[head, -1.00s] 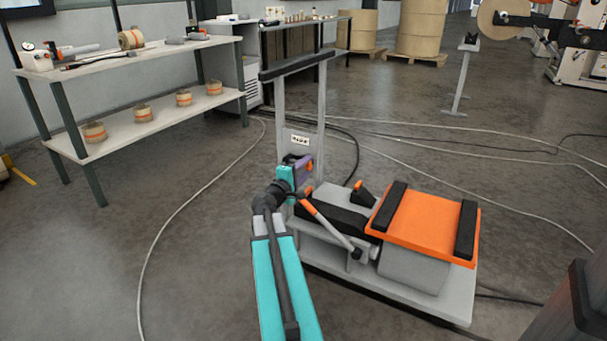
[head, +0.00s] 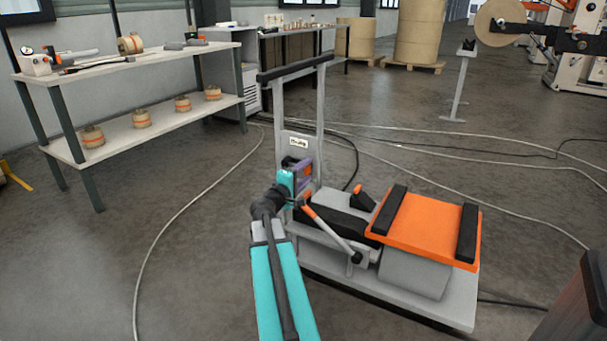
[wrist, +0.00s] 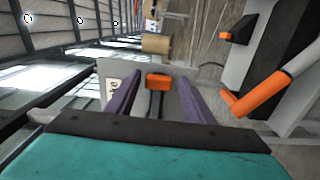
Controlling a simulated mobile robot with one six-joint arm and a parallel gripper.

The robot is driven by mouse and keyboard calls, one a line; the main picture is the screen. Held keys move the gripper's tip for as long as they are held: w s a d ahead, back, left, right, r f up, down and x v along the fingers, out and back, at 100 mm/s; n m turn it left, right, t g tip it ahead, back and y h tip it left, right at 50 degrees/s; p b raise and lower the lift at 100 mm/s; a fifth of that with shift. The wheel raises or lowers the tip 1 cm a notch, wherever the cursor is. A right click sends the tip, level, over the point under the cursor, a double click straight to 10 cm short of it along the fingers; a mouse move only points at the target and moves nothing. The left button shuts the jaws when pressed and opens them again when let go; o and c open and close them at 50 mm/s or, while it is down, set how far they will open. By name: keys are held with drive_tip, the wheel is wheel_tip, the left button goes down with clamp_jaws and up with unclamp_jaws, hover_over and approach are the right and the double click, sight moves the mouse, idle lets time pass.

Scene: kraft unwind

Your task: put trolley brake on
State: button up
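The trolley (head: 452,306) has a grey deck, an upright grey handle frame with a black bar (head: 297,66), and an orange top plate (head: 425,228) with two black pads. My gripper (head: 305,168) is low in front of the handle frame's label plate. In the wrist view its purple fingers (wrist: 159,79) are open. A black lever with an orange tip (wrist: 158,80) shows between them, apparently not pinched; whether either finger touches it I cannot tell.
A longer orange-gripped lever (head: 330,222) lies close right of my gripper. A small orange-tipped black part (head: 358,189) stands behind it. Cables (head: 190,195) cross the floor. A bench (head: 150,60) with tape rolls stands left.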

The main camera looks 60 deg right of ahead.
drive_tip(key=shift+a, duration=0.15)
drive_tip(key=shift+a, duration=0.2)
drive_tip(key=a+p, duration=0.7)
drive_tip(key=a, duration=0.3)
drive_tip(key=shift+s+a+r, duration=0.15)
drive_tip(key=shift+s+a, duration=0.15)
drive_tip(key=shift+a, duration=0.05)
drive_tip(key=a+p, duration=0.1)
drive_tip(key=p, duration=0.5)
drive_tip(key=shift+s+a, duration=0.1)
drive_tip(key=shift+a, duration=0.3)
drive_tip(key=shift+a+p, duration=0.3)
drive_tip(key=shift+p, duration=0.35)
idle(0.3)
